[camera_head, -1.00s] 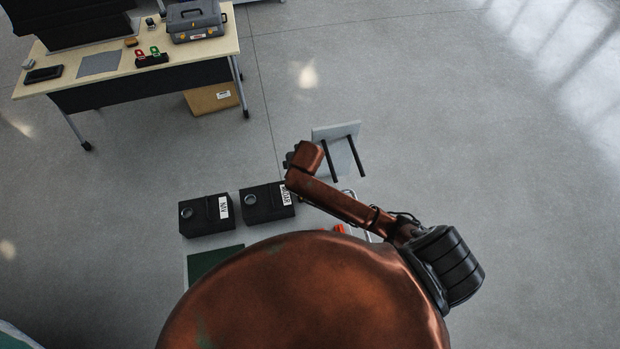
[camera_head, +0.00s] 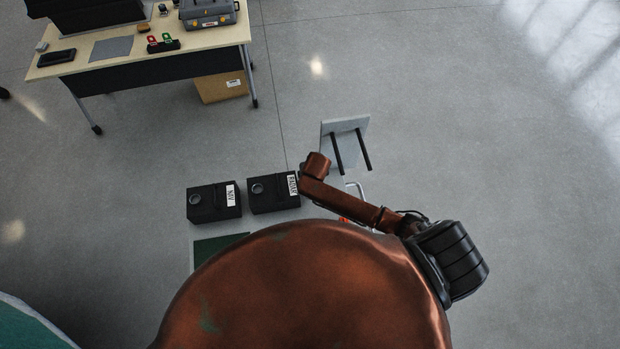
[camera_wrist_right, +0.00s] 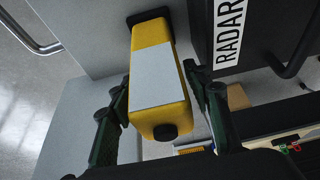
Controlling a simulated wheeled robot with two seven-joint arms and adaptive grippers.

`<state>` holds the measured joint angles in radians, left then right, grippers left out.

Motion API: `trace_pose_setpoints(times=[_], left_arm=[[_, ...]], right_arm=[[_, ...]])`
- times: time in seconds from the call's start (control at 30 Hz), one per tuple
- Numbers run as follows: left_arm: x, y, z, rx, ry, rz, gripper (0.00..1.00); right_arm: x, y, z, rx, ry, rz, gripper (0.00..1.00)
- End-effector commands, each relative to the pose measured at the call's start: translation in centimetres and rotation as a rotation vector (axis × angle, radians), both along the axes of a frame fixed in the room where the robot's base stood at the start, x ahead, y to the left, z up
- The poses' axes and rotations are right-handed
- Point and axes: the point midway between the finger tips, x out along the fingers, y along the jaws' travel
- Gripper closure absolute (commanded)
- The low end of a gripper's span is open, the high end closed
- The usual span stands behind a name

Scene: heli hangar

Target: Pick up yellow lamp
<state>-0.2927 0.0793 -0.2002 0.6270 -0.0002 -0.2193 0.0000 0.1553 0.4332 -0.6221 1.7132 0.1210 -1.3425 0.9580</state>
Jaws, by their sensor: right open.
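The yellow lamp (camera_wrist_right: 161,118) shows in the right wrist view, a boxy yellow body with a blank pale panel, a black end at the top and a black knob at the near end. My right gripper (camera_wrist_right: 157,82) is open with one dark green finger on each side of the lamp. I cannot tell whether either finger touches it. In the head view my right arm reaches over the boxes' right side, and I cannot make out the lamp there. My left gripper is not in view.
A black box labelled RADAR (camera_head: 268,202) stands close beside the lamp, with another black box labelled NAV (camera_head: 213,215) to its left. A grey panel with two black bars (camera_head: 345,130) lies beyond my arm. A desk (camera_head: 140,62) stands at the back left. Floor at right is clear.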

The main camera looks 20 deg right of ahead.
Motion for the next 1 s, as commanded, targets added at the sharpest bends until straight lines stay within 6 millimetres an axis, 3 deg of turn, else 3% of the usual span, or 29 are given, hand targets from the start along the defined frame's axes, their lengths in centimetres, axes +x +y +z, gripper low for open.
trace_pose_setpoints(times=[0.2,0.5,1.0], left_arm=[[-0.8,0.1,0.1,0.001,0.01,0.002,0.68],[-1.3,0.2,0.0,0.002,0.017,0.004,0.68],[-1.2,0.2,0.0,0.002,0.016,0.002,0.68]], right_arm=[[1.1,-0.3,-2.6,-0.001,0.0,0.001,0.55],[1.3,-0.2,-3.0,0.002,-0.001,0.001,0.55],[1.3,-0.3,-3.0,0.001,-0.001,0.0,0.9]])
